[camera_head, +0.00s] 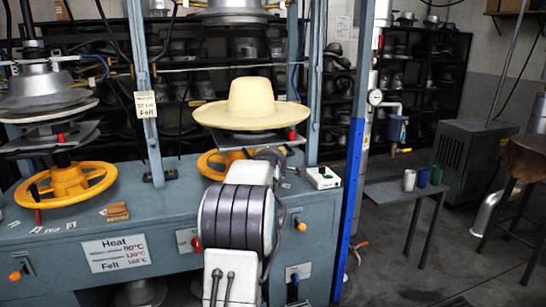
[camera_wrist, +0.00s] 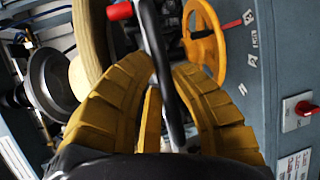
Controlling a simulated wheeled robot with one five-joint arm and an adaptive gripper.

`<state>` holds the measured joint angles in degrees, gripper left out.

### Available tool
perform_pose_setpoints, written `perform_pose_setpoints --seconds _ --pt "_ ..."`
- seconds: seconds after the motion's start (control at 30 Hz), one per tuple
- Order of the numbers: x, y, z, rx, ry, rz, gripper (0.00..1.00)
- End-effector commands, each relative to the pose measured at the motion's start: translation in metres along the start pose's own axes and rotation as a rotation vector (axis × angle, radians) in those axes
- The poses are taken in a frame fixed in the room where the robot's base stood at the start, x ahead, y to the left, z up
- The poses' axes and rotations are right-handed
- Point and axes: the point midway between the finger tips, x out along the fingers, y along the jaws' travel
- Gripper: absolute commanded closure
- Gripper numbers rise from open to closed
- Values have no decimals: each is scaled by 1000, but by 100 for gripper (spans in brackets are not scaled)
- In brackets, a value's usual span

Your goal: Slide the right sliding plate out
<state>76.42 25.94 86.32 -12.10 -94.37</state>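The right press holds a cream hat (camera_head: 252,105) with a wide brim. The right sliding plate is a dark plate under it, mostly hidden by the brim in the head view. In the wrist view the right sliding plate (camera_wrist: 157,40) shows edge-on as a dark bar. A red handle (camera_wrist: 120,11) shows beside it; the same red handle (camera_head: 291,134) shows under the brim. My gripper (camera_wrist: 165,70) has yellow fingers on both sides of the dark bar, with tips closed in against it. In the head view my arm hides the fingers.
A yellow handwheel (camera_wrist: 205,40) lies below the plate. The left press has another yellow handwheel (camera_head: 65,184). A white box (camera_head: 323,177) sits on the bench's right end. A blue post (camera_head: 348,210) stands right of it. Open floor lies farther right, before a small table (camera_head: 390,190).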

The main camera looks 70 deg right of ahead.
Motion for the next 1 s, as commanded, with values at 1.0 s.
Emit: perform_pose_setpoints --seconds 1.0 --pt "-40 -1 1 1 -1 -5 53"
